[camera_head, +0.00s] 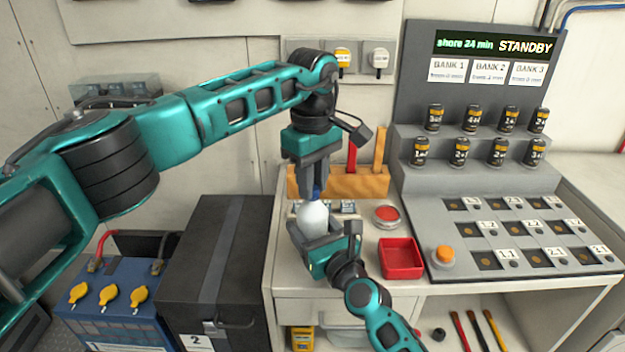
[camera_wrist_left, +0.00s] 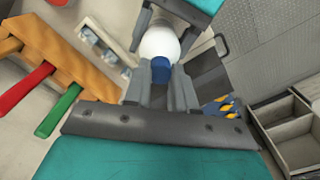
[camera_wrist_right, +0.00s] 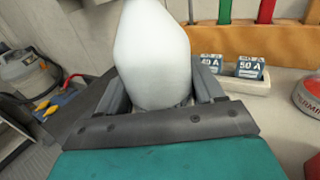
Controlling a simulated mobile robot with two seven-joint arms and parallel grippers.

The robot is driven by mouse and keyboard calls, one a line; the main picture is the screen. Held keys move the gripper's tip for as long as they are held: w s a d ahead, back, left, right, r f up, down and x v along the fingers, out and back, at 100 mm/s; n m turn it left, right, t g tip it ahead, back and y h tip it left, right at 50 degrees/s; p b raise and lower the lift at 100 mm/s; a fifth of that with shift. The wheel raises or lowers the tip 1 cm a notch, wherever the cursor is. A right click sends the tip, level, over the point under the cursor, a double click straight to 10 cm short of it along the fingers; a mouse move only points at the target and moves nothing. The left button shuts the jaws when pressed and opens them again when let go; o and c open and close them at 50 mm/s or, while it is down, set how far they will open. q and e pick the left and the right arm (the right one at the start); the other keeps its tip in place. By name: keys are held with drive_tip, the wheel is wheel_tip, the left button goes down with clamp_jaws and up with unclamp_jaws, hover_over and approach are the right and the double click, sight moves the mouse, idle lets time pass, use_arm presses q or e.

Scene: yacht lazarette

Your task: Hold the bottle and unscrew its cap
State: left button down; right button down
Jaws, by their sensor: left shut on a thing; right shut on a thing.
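The white bottle (camera_head: 312,216) stands roughly upright at the front left of the bench, with a blue cap (camera_head: 316,193) on top. My right gripper (camera_head: 325,240) is shut on the bottle's body, which fills the right wrist view (camera_wrist_right: 153,55). My left gripper (camera_head: 314,190) comes down from above and is shut on the blue cap. In the left wrist view the blue cap (camera_wrist_left: 161,69) sits between the fingertips, with the white bottle (camera_wrist_left: 160,42) beyond it. The cap is on or right at the bottle's neck; its thread is hidden.
A wooden rack (camera_head: 340,183) with coloured handles stands behind the bottle. A red tray (camera_head: 400,259) and a round red-topped tin (camera_head: 387,216) lie to the right. A panel (camera_head: 500,230) with an orange button and several small cans fills the bench's right side. A black case (camera_head: 215,270) stands left.

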use_arm(q)
drive_tip(key=n, duration=0.7)
drive_tip(key=shift+n, duration=0.4)
drive_tip(key=n, duration=0.3)
drive_tip(key=shift+n, duration=0.4)
drive_tip(key=n, duration=1.6)
drive_tip(key=shift+n, duration=0.3)
drive_tip(key=n, duration=0.5)
drive_tip(key=shift+r+n, duration=0.1)
drive_tip(key=shift+n, duration=0.2)
drive_tip(key=n, duration=0.3)
drive_tip(key=shift+n, duration=0.3)
drive_tip(key=n, duration=0.3)
drive_tip(key=shift+n, duration=0.4)
drive_tip(key=n, duration=0.4)
